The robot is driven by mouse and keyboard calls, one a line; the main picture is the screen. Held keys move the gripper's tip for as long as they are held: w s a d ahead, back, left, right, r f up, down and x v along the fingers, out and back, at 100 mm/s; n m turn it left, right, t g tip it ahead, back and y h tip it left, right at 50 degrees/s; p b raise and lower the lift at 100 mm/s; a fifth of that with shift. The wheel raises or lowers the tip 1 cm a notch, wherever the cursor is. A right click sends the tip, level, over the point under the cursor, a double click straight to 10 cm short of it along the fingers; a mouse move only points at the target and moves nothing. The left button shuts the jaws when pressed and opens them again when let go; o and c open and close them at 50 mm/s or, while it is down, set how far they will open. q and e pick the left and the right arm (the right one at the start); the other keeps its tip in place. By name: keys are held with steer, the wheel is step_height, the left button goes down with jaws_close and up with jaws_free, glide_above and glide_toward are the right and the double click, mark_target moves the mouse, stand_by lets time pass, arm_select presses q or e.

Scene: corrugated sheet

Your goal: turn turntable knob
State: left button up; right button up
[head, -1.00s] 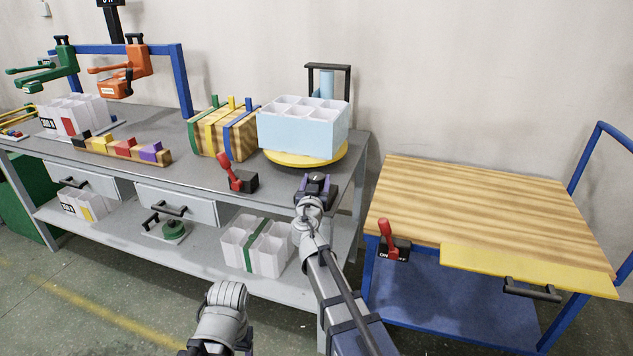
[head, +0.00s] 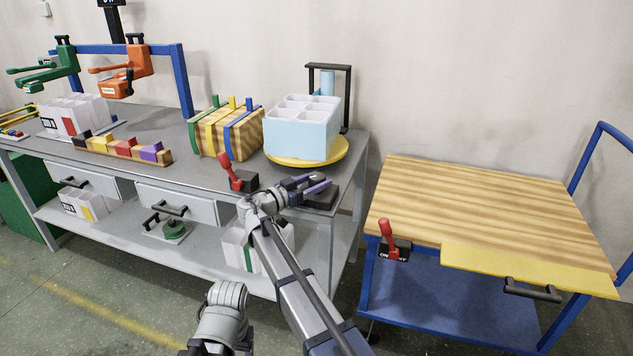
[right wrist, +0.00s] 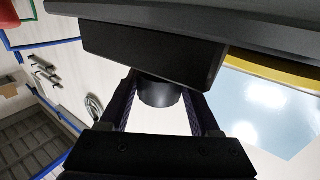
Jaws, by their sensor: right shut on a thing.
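The turntable is a yellow disc (head: 335,158) at the right end of the grey bench, bearing a light blue box (head: 298,139) with white compartments. A dark block (head: 322,199) stands at the bench edge in front of it. My right gripper (head: 318,184) is at this block, its fingers pointing right. In the right wrist view a dark round knob (right wrist: 158,93) sticks out of the block (right wrist: 150,52), and my right gripper (right wrist: 163,97) is shut on it. My left gripper is not in view; only part of my left arm shows at the bottom.
A red-handled switch (head: 232,173) stands close left of my right gripper. A strapped wooden block (head: 232,135) sits left of the turntable. A wooden-topped blue cart (head: 490,205) stands to the right, with a gap between it and the bench.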

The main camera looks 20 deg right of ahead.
mark_target(310, 183)
steer(key=shift+w+m+g+h, duration=0.1)
steer(key=shift+m+g+h, duration=0.2)
steer(key=shift+m+g, duration=0.3)
steer(key=shift+g, duration=0.4)
steer(key=o, duration=1.4)
steer(key=shift+v, duration=3.9)
steer(key=shift+f, duration=0.1)
